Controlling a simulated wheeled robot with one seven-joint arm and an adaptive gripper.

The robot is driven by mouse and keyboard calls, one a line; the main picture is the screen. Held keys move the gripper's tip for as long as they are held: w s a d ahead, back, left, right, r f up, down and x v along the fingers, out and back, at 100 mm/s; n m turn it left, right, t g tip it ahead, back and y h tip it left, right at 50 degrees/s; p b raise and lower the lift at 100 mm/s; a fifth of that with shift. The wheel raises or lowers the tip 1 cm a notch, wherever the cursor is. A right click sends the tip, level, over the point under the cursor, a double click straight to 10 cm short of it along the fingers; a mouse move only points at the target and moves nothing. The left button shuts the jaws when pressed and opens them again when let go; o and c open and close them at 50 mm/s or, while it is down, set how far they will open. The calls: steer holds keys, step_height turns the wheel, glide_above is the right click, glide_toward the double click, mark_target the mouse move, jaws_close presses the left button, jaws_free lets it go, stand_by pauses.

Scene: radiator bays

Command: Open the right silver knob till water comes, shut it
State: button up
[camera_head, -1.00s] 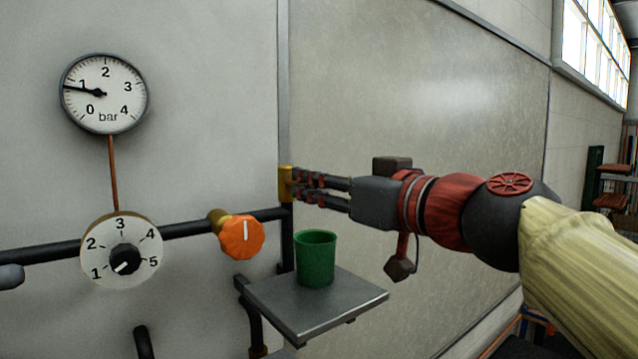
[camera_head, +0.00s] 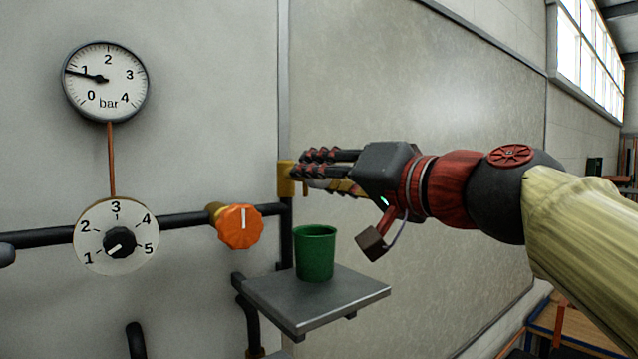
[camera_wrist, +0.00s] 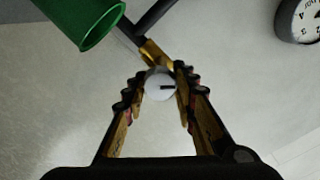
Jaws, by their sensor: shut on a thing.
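The silver knob (camera_wrist: 160,87) shows in the wrist view as a round pale face with a dark mark pointing right. It sits on a brass fitting (camera_wrist: 151,53), which also shows in the head view (camera_head: 285,180) at the pipe's right end. My gripper (camera_wrist: 161,88) is shut on the knob, one finger on each side. In the head view my gripper (camera_head: 297,171) hides the knob. A green cup (camera_head: 315,255) stands upright below the fitting and shows at the top left of the wrist view (camera_wrist: 85,18). No water is visible; the cup's inside is mostly hidden.
A grey shelf (camera_head: 330,304) holds the cup. An orange knob (camera_head: 239,227) sits left on the dark pipe (camera_head: 185,221). A numbered dial (camera_head: 117,237) and a bar gauge (camera_head: 106,82), reading just under 1, are further left. The wall panel (camera_head: 400,90) is bare.

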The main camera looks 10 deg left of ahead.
steer(key=m, duration=0.5)
steer(key=shift+m, duration=0.3)
stand_by(0.4)
steer(key=o, duration=1.2)
steer(key=shift+c, duration=0.2)
steer(key=shift+d, duration=0.1)
steer(key=v, duration=1.1)
steer(key=shift+s+d, duration=0.25)
steer(key=shift+d, duration=0.1)
steer(key=shift+f, duration=0.1)
